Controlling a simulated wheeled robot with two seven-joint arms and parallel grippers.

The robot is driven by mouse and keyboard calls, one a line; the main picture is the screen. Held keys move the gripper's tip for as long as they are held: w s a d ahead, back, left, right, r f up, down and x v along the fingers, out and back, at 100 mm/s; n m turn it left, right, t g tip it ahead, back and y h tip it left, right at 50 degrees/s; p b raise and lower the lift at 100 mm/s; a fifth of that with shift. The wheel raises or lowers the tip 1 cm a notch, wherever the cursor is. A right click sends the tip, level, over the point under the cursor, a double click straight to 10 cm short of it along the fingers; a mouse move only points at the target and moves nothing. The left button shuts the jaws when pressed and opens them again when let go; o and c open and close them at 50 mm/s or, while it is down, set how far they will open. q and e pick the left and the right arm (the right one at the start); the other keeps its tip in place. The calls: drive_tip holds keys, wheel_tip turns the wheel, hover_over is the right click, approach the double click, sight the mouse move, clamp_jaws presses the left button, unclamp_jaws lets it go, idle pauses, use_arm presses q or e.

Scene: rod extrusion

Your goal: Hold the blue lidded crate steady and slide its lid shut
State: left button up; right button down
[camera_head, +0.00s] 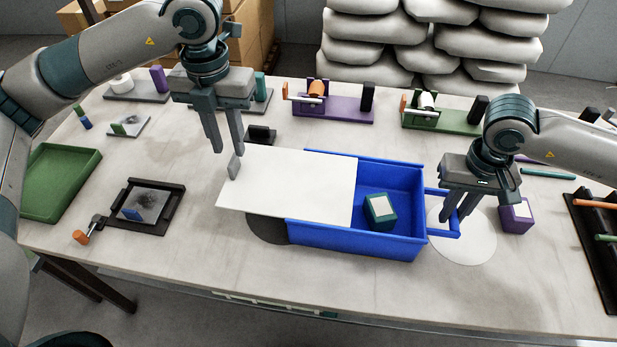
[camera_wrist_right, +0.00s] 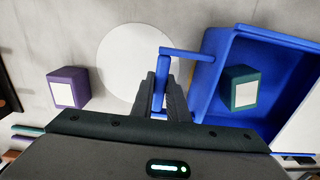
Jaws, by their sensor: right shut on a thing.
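The blue crate (camera_head: 395,248) stands on the table, partly open at its right half. Its white lid (camera_head: 290,185) covers the left part and sticks out past the crate's left end. A small grey tab (camera_head: 234,167) stands up at the lid's left end. A teal box with a pale top (camera_head: 380,211) lies inside the crate. My left gripper (camera_head: 228,150) is open, its fingers apart just above the tab. My right gripper (camera_head: 457,214) is shut on the blue handle at the crate's right end; the handle (camera_wrist_right: 162,78) also shows between its fingers in the right wrist view.
A purple box (camera_head: 516,217) stands just right of my right gripper. A round pale disc (camera_head: 468,240) lies under the handle. A green tray (camera_head: 60,182) and a dark framed fixture (camera_head: 145,205) are at left. Small purple and green fixtures (camera_head: 335,108) line the back.

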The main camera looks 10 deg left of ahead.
sight(232, 160)
use_arm(q)
drive_tip(key=shift+f, duration=2.95)
clamp_jaws()
